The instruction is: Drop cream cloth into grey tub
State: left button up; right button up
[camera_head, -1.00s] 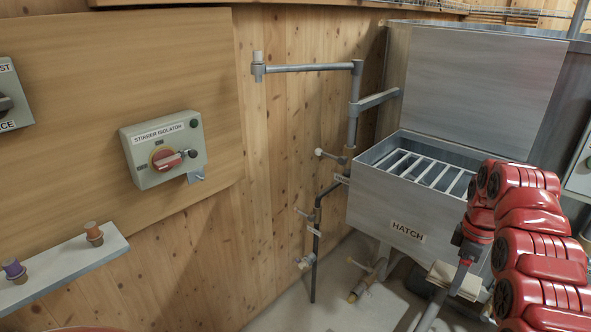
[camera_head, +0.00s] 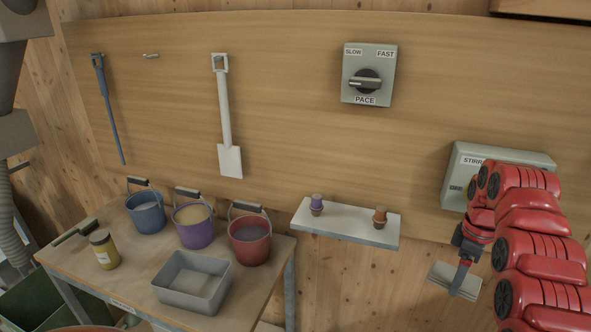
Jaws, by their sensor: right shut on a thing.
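The grey tub (camera_head: 168,293) is an open rectangular tub on the wooden table, left of the picture's middle; nothing shows inside it. My right gripper (camera_head: 463,278) is at the lower right, shut on the cream cloth (camera_head: 440,274). The cloth looks like a flat, pale folded piece between the fingers, partly hidden by them. It is held in the air, well to the right of the tub and beyond the table's right end. My left gripper is out of view.
Blue (camera_head: 146,216), purple (camera_head: 195,232) and red (camera_head: 250,248) buckets stand behind the tub. A white shelf (camera_head: 340,228) with two small capped items juts from the wall between tub and gripper.

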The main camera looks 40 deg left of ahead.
aim_at(201, 291)
jog(key=i+u, duration=0.15)
jog(key=u, duration=0.25)
jog(key=i+l+u, duration=0.1)
jog(key=u, duration=0.35)
jog(key=i+l+u, duration=0.1)
jog(key=u, duration=0.3)
jog(key=i+l+u, duration=0.2)
jog(key=u, duration=0.25)
